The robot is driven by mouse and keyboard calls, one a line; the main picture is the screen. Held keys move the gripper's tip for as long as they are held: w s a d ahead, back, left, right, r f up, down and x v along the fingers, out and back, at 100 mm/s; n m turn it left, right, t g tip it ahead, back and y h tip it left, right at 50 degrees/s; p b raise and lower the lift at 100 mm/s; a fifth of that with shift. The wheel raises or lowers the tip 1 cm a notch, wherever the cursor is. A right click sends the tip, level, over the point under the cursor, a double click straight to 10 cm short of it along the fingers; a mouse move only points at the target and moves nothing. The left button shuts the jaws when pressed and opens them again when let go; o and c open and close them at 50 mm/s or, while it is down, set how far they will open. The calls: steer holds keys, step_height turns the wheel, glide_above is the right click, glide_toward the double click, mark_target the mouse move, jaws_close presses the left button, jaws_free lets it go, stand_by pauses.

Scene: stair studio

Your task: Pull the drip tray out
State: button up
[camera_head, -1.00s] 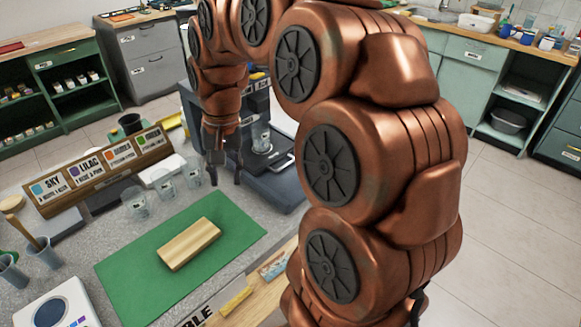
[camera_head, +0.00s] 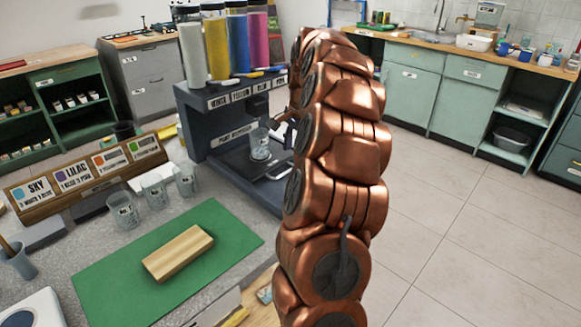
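The paint dispenser (camera_head: 219,133) is a dark blue-grey stand with its name label on the front. At its base is the dark drip tray (camera_head: 240,166), with a pale handle (camera_head: 279,170) at its right front. A clear cup (camera_head: 260,146) with a label stands on the tray. My copper arm rises to the right of the dispenser, and its far end is hidden behind the arm's own links.
White, yellow, blue and pink paint cylinders (camera_head: 216,48) top the dispenser. Clear cups (camera_head: 154,190) stand left of it, near a wooden colour-card rack (camera_head: 85,175). A wooden block (camera_head: 178,253) lies on a green mat (camera_head: 120,287). The floor (camera_head: 450,220) at right is clear.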

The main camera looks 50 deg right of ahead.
mark_target(290, 169)
steer(key=f, duration=0.2)
steer(key=w+f, duration=0.1)
steer(key=f, duration=0.4)
steer(key=shift+w+p, duration=0.15)
steer(key=shift+p, duration=0.2)
jaws_close()
